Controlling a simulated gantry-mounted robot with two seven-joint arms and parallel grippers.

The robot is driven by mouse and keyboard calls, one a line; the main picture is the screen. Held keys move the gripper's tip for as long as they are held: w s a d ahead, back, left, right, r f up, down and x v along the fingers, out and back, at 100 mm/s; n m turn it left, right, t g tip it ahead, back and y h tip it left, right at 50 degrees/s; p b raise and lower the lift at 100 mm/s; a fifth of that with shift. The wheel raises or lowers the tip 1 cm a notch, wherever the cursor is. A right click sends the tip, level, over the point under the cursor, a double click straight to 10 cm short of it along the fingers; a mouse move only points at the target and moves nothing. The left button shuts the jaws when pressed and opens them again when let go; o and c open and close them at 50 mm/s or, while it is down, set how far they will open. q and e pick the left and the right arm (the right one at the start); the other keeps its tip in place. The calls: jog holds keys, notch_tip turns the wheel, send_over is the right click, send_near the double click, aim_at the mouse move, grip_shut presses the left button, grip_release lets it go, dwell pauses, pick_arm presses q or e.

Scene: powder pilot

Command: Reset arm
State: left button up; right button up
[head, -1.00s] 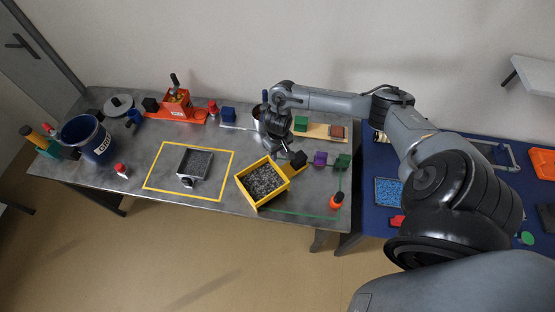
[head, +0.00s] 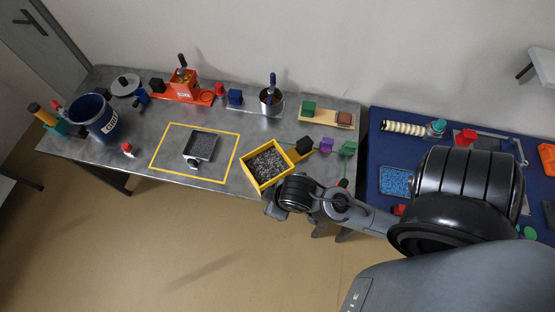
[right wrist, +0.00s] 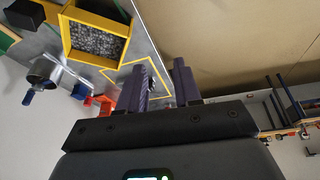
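My right arm reaches in from the right in the head view and is bent back low. Its wrist is just in front of the yellow bin (head: 248,172) of grey granules, over the table's front edge. The gripper's fingertips cannot be made out there. In the right wrist view my right gripper (right wrist: 163,82) has two dark fingers standing apart with nothing between them. The yellow bin also shows there at upper left (right wrist: 68,42), clear of the fingers. My left gripper is in neither view.
On the grey table stand a grey tray (head: 187,149) inside a yellow outline, a blue bucket (head: 103,125), an orange holder (head: 184,94) and a metal pot (head: 271,107). A blue-topped table (head: 376,153) stands at the right. Open floor lies in front.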

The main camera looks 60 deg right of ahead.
jog(key=shift+s+d+r, duration=0.15)
jog(key=shift+s, duration=0.25)
jog(key=shift+s+d+r, duration=0.1)
jog(key=shift+s+r, duration=0.05)
jog(key=shift+s, duration=0.2)
notch_tip(320, 180, up, 9)
jog(key=p, duration=0.8)
jog(key=shift+f+p, duration=0.2)
jog(key=shift+p, duration=0.15)
